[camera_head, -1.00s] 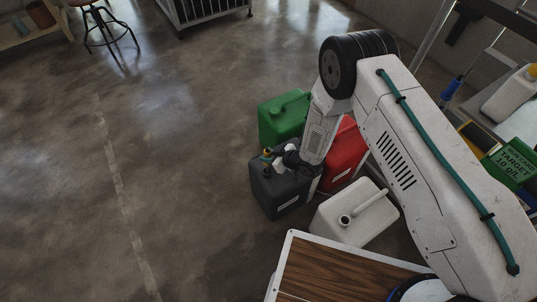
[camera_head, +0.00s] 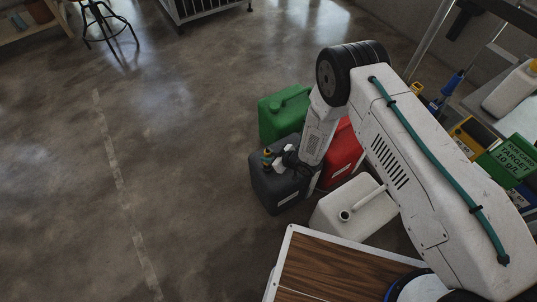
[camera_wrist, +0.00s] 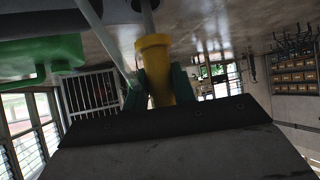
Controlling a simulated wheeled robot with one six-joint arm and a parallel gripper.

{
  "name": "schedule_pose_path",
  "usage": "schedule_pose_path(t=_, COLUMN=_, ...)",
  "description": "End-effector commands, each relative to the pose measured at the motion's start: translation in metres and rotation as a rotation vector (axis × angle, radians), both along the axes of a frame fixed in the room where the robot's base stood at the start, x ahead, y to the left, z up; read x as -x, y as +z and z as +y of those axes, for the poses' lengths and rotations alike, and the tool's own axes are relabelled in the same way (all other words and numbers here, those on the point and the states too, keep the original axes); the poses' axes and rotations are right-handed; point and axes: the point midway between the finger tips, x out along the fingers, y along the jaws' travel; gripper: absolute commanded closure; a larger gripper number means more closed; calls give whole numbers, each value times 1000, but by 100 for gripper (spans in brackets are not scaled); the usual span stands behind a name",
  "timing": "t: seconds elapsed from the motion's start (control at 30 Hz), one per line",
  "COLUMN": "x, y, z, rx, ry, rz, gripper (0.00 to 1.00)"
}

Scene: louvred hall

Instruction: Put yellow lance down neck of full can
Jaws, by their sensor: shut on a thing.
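My gripper (camera_head: 272,160) is shut on the yellow lance, whose yellow top (camera_head: 267,153) shows just above the dark grey can (camera_head: 273,190). In the wrist view the lance's yellow grip (camera_wrist: 155,70) is between my green fingers, and a thin grey rod runs from it out of the frame. The rod's end and the dark can's neck are hidden, so I cannot tell whether the rod is inside. A green can (camera_head: 284,112), a red can (camera_head: 343,152) and a white can (camera_head: 352,210) with an open neck stand close by. Which can is full does not show.
A wood-topped surface with a white rim (camera_head: 283,258) lies in front. A stool (camera_head: 107,25) stands far left. The floor at left is clear.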

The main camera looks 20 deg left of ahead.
Motion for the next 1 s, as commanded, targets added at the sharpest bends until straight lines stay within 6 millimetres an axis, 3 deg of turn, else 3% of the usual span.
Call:
schedule_pose_path(t=0.3, x=0, y=0, z=0, rx=-1, ry=0, rz=0, gripper=100)
schedule_pose_path(t=0.33, x=0, y=0, z=0, rx=-1, ry=0, rz=0, gripper=66)
schedule_pose_path(t=0.4, x=0, y=0, z=0, rx=0, ry=0, rz=0, gripper=49)
schedule_pose_path(t=0.7, x=0, y=2, z=-1, rx=0, ry=0, rz=0, gripper=49)
schedule_pose_path(t=1.0, x=4, y=31, z=-16, rx=0, ry=-1, rz=0, gripper=49)
